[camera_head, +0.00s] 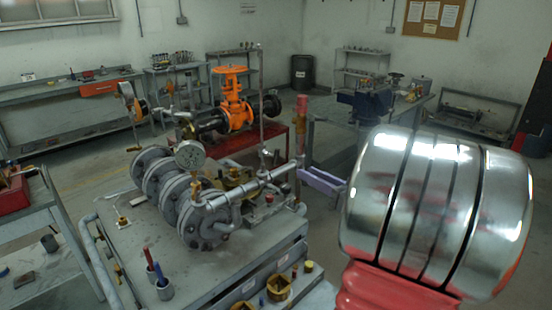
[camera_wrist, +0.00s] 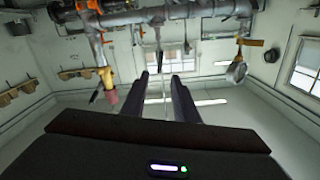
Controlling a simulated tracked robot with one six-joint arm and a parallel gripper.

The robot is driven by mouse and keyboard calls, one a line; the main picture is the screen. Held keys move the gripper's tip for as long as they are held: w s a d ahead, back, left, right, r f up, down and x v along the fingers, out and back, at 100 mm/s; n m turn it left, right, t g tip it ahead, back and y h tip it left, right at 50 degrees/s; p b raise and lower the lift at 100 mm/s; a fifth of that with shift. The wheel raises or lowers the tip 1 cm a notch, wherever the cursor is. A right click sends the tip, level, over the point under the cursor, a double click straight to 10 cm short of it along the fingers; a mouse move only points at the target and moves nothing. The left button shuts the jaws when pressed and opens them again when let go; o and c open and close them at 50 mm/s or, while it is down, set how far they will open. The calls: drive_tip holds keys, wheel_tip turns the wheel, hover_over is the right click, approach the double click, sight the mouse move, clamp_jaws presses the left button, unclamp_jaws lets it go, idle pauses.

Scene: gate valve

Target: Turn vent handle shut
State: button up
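I cannot tell for sure which part is the vent handle. In the wrist view, which looks upside down, the pipe (camera_wrist: 165,16) crosses the top and the thin rod (camera_wrist: 158,45) hangs from it.
A pressure gauge (camera_head: 190,155) stands on the assembly beside several round flanges (camera_head: 168,185). An orange gate valve (camera_head: 234,105) is behind. My silver and red arm covers the head view's right side.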

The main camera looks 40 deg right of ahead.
sight(277, 158)
drive_tip(key=w, duration=1.3)
drive_tip(key=shift+w+a, duration=0.2)
drive_tip(key=shift+w, duration=0.2)
clamp_jaws()
drive_tip(key=shift+d, duration=0.1)
